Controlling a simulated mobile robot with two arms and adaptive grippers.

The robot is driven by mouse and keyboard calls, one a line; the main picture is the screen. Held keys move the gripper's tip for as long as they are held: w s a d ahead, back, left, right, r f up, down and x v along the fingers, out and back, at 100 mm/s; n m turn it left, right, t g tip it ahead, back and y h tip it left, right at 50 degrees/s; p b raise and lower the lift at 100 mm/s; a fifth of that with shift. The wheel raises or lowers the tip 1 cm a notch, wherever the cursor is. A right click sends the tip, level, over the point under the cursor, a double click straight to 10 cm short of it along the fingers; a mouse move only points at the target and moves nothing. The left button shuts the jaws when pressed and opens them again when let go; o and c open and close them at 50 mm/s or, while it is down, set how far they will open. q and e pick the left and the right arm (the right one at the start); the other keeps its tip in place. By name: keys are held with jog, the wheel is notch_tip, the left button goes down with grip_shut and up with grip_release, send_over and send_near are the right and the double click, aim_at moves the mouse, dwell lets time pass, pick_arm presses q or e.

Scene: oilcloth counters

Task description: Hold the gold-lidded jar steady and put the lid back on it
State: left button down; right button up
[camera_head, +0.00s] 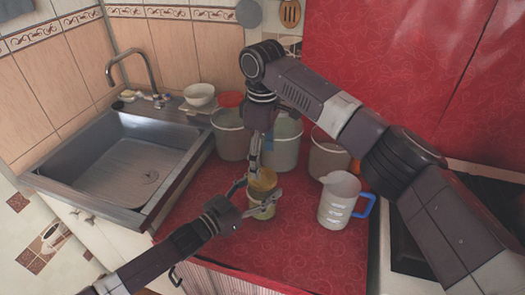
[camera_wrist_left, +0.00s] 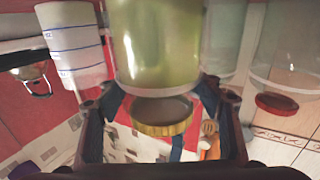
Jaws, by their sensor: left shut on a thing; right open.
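The jar (camera_head: 262,210) stands upright on the red counter, its body yellowish green. My left gripper (camera_head: 262,202) is shut on its sides; the wrist picture is upside down and shows the jar (camera_wrist_left: 157,45) between the fingers. The gold lid (camera_head: 263,180) is over the jar's top. In the left wrist view the lid's gold rim (camera_wrist_left: 160,128) and paler underside show just beyond the jar's mouth. I cannot tell whether lid and jar touch. My right gripper (camera_head: 256,168) comes down from above at the lid, open; its fingertips are partly hidden.
A white jug (camera_head: 338,200) with a blue handle stands to the right. Several large clear containers (camera_head: 284,145) stand behind the jar. The sink (camera_head: 120,165) is at left, with a white bowl (camera_head: 199,95) behind it. The counter in front is clear.

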aim_at(263, 177)
notch_tip(263, 177, down, 6)
jog(key=shift+r, duration=0.1)
dwell(0.4)
jog(key=c, duration=1.2)
jog(key=o, duration=1.3)
notch_tip(263, 177, up, 12)
jog(key=shift+f, duration=0.1)
